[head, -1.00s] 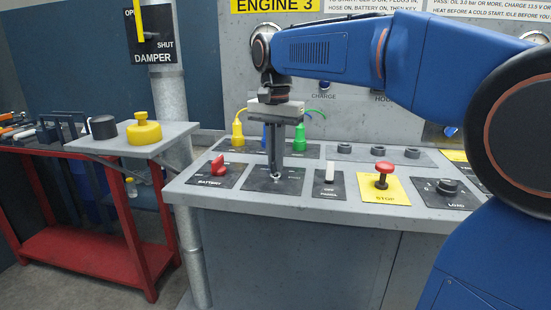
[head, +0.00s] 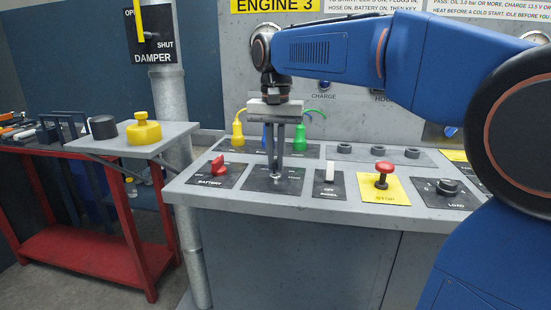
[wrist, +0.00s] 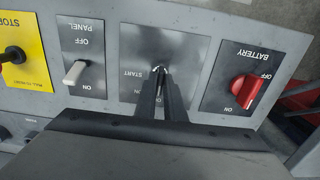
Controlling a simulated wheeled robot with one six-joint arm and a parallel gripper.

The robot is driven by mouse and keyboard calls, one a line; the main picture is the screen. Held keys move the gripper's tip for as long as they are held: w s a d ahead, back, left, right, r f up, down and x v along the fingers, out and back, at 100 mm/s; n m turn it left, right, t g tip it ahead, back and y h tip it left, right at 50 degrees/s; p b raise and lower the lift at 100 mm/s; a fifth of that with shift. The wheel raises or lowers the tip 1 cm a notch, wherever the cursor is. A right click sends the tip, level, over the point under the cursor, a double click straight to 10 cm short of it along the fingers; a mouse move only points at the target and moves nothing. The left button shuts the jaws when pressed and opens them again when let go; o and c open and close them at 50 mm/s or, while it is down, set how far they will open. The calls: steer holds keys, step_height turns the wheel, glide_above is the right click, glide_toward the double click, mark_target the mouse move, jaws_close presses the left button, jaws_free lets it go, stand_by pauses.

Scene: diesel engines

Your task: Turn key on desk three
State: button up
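The key (wrist: 158,69) is a small bright metal piece on a dark plate marked START (wrist: 133,74), on the grey desk below the yellow ENGINE 3 sign (head: 275,5). The key plate also shows in the head view (head: 256,180), between the battery and panel switches. My gripper (head: 277,176) points straight down over this plate. In the wrist view its two dark fingertips (wrist: 161,74) sit close on either side of the key, with only a narrow gap. The fingers hide most of the key, so its exact angle is hard to read.
The red battery switch (head: 219,166) is left of the key and the white panel switch (head: 329,170) right. Farther right are the red stop button (head: 383,170) and black load knob (head: 447,187). Green (head: 300,139) and yellow (head: 238,132) plugs stand behind the gripper.

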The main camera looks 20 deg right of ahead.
steer(key=o, duration=0.3)
steer(key=shift+r, duration=0.15)
step_height(320, 180, up, 17)
steer(key=shift+r, duration=0.1)
stand_by(0.4)
stand_by(0.3)
